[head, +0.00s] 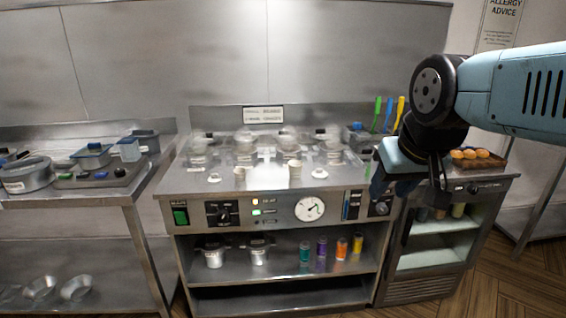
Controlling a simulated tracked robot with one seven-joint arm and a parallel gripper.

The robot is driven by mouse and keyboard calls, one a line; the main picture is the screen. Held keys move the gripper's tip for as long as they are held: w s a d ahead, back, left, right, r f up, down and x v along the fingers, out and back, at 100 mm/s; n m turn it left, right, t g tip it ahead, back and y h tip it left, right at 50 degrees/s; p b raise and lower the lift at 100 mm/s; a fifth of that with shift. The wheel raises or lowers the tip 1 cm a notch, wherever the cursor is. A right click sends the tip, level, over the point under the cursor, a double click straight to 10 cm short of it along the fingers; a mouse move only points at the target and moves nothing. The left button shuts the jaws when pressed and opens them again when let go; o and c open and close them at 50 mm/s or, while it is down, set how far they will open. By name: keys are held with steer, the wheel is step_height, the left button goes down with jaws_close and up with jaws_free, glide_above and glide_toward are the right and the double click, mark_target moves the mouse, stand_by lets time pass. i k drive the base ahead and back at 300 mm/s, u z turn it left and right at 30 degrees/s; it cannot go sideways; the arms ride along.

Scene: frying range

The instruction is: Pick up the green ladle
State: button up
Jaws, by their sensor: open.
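A green upright handle (377,112), which looks like the green ladle, stands at the back right of the range, left of a blue handle (388,113) and a yellow one (400,112). Its lower end is hard to make out. My gripper (394,187) points down in front of the range's right end, nearer the camera and lower in the picture than the green handle. It is open, with nothing seen between its fingers. My arm and gripper hide part of the counter there.
The steel range (262,185) carries several blurred pots and white cups. A brown tray of round orange-brown items (470,154) lies right of my gripper. A side table (60,196) at left holds pots and a tray. Colored bottles (322,248) stand on the shelf below.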

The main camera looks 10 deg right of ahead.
mark_target(377, 99)
steer(key=k, duration=0.6)
steer(key=z, duration=0.5)
steer(key=i, duration=0.8)
steer(key=z, duration=0.95)
steer(key=i, duration=1.7)
steer(key=u, duration=0.4)
